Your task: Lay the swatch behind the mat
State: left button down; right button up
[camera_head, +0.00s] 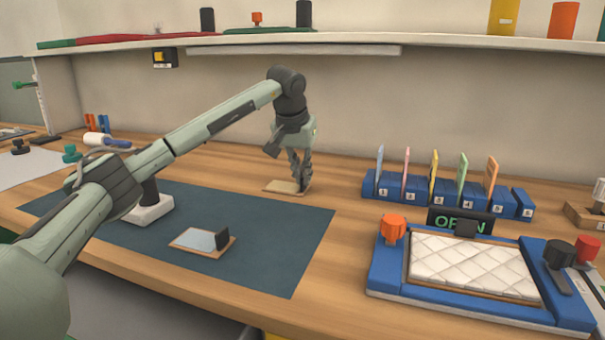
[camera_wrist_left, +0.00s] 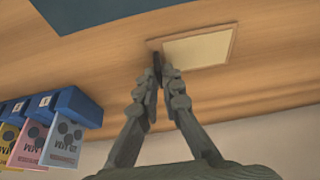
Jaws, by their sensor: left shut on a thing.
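A small swatch (camera_head: 281,186) with a cream face and a wooden rim is behind the back edge of the dark blue-grey mat (camera_head: 285,225), over bare wood. It looks flat, on or very close to the tabletop. My left gripper (camera_head: 300,187) points down at its right end and is shut on its small dark upright tab. The wrist view shows the fingers (camera_wrist_left: 160,72) closed on the tab at one edge of the swatch (camera_wrist_left: 200,48), apart from the mat (camera_wrist_left: 95,12). The fingers hide most of the tab. My right gripper is not in view.
A second swatch (camera_head: 200,241), pale grey with a dark tab, lies on the mat. A blue card rack (camera_head: 445,196) stands right of the gripper. A blue tray (camera_head: 460,309) with a quilted white pad (camera_head: 472,265) is at front right. Bare wood surrounds the held swatch.

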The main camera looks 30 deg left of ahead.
pick_arm(q)
jog(key=c, duration=1.7)
grip_release()
jog(key=v, duration=1.2)
